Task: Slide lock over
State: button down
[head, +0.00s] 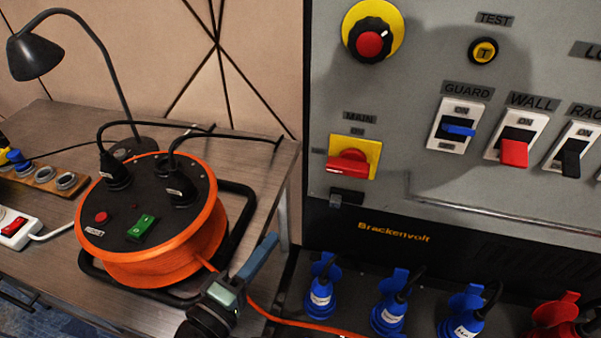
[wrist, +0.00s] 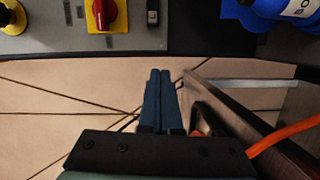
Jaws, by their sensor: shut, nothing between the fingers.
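The MAIN switch is a red rotary handle (head: 348,164) on a yellow plate (head: 370,150) on the grey panel. Its handle lies roughly level in the head view. Just below it is a small dark sliding piece (head: 346,198), which looks like the lock; its exact position is hard to read. In the wrist view the red handle (wrist: 105,14) and the small dark piece (wrist: 152,13) show at the top edge. My gripper (head: 272,241) is shut and empty, its blue fingers (wrist: 160,73) together, below and left of the panel, apart from the lock.
An orange cable reel (head: 165,245) and a desk lamp (head: 35,55) stand on the wooden table (head: 55,125) at left. Blue plugs (head: 388,315) and a red plug (head: 553,315) sit below the panel. GUARD (head: 458,130), WALL (head: 514,150) and another switch (head: 571,158) are further right.

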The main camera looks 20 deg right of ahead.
aim_at(336, 201)
jog(key=shift+s+a+r+n+p, duration=0.1)
jog(key=shift+a+r+n+p, duration=0.15)
jog(key=shift+r+n+p, duration=0.25)
jog(key=w+d, duration=0.1)
jog(key=d, duration=0.2)
jog(key=w+d, duration=0.2)
jog(key=d, duration=0.1)
jog(key=w+d+p, duration=0.1)
jog(key=w+d, duration=0.1)
jog(key=d, duration=0.2)
jog(key=shift+s+d, duration=0.2)
jog(key=shift+d, duration=0.2)
jog(key=s+d, duration=0.2)
jog(key=d, duration=0.1)
jog(key=shift+s+d, duration=0.2)
jog(key=shift+d, duration=0.05)
jog(key=shift+f, duration=0.1)
jog(key=shift+w, duration=0.1)
